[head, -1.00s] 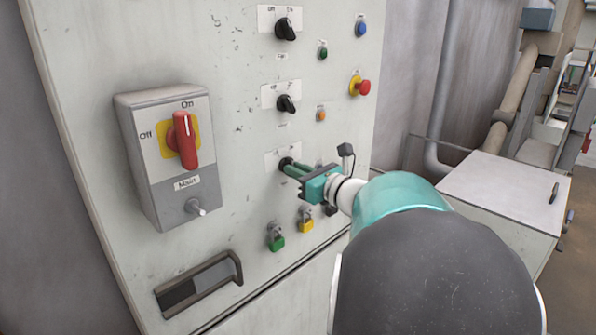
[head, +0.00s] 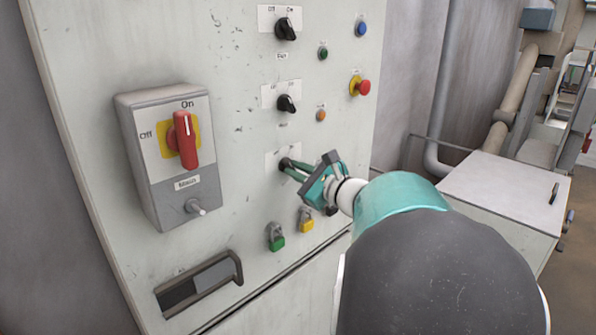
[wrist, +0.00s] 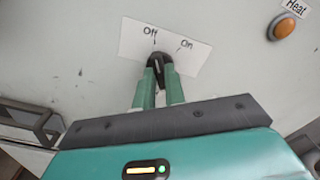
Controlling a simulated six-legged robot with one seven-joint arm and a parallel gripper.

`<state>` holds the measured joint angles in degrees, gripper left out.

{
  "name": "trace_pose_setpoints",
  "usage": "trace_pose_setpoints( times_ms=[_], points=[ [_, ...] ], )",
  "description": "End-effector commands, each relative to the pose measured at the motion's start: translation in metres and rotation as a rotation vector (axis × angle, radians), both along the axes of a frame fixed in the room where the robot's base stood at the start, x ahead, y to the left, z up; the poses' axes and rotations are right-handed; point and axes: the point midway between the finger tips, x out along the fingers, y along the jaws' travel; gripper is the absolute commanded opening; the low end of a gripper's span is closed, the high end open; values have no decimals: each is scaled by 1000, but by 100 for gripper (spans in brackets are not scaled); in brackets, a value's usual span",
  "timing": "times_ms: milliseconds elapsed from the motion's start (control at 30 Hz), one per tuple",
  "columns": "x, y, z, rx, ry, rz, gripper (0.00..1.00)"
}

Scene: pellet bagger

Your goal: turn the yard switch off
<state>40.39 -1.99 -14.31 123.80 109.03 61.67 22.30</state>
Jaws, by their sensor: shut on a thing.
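A black rotary knob (wrist: 161,63) sits on a white Off/On plate (wrist: 135,37) on the panel; its name label is not readable. In the wrist view my gripper (wrist: 160,76) has its two green fingers shut on the knob, one on each side. The knob appears to point towards the Off mark, with the plate tilted in this view. In the head view my gripper (head: 289,167) reaches the lowest of three black knobs from the right, and the fingers partly hide the knob and plate.
Two similar black knobs (head: 286,104) (head: 286,29) are above. A red Main handle (head: 185,140) points to On at left. A red emergency button (head: 362,87) is at upper right.

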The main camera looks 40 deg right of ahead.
Motion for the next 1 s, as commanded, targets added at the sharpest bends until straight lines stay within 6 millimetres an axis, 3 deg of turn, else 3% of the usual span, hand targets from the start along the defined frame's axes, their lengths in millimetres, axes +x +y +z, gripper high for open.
trace_pose_setpoints(
  times_ms=[267, 300, 400, 767, 1000],
  points=[
    [-1, 0, 0, -3, -1, -1, 0],
    [-1, 0, 0, -2, -1, -1, 14],
    [-1, 0, 0, -2, 0, 0, 33],
    [-4, 0, 0, -2, -1, -1, 34],
    [-40, -2, 1, -3, -2, -5, 34]
  ],
)
